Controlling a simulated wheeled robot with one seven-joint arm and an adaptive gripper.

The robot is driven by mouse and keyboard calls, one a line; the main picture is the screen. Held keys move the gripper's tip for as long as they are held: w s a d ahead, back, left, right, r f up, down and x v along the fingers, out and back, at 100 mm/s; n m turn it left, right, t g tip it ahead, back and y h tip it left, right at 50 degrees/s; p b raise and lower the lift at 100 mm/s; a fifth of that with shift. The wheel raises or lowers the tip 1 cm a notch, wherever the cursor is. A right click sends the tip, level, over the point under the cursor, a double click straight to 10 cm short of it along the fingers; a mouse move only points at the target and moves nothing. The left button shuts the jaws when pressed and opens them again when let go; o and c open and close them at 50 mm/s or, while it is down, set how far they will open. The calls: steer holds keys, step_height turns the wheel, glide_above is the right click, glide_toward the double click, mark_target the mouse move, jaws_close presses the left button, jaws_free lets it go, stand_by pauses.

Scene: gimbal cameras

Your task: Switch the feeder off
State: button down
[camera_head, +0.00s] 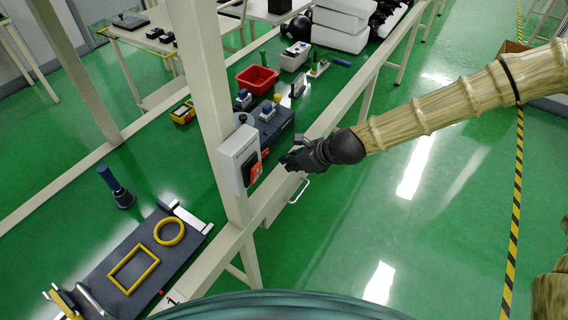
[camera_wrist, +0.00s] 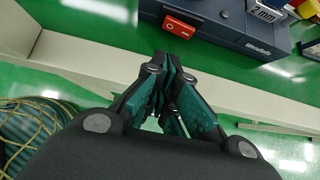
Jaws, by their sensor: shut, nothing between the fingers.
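A light grey switch box (camera_head: 232,160) with a red and black rotary switch (camera_head: 254,170) is fixed to the near post. Behind it on the bench stands a dark grey machine (camera_head: 282,126), which also shows in the wrist view (camera_wrist: 225,28) with a red switch (camera_wrist: 179,25) on its face. No label reading "feeder" can be made out. My gripper (camera_head: 289,161) is shut and empty, to the right of the switch box and apart from it. In the wrist view my fingertips (camera_wrist: 173,60) point toward the machine, below its red switch, with a gap between.
The cream post (camera_head: 205,80) rises beside the switch box. A cream bench rail (camera_head: 335,112) runs below my gripper, with a metal handle (camera_head: 299,191) on it. A red bin (camera_head: 257,79) stands farther back. A dark board with yellow shapes (camera_head: 120,255) lies at lower left.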

steer(key=shift+s+b+v, duration=0.1)
steer(key=shift+b+v, duration=0.05)
steer(key=shift+v, duration=1.15)
steer(key=shift+s+b+v, duration=0.15)
steer(key=shift+v, duration=1.2)
steer(key=shift+a+f, duration=0.15)
steer(key=s+d+f+n+g+h, duration=0.15)
steer(key=s+d+f+n, duration=0.3)
steer(key=s+f, duration=0.45)
steer(key=s+d+f+n+g+h, duration=0.1)
steer(key=s+d+f+n+h, duration=0.25)
steer(key=s+f+n, duration=0.55)
steer(key=s+d+f+n+g+h, duration=0.1)
steer(key=s+d+f+n, duration=0.4)
steer(key=s+d, duration=0.2)
steer(key=s+d+f+n+g+h, duration=0.1)
steer(key=s+d+f+n, duration=0.4)
steer(key=s+d, duration=0.2)
steer(key=shift+s+h, duration=0.4)
steer(key=shift+s, duration=0.05)
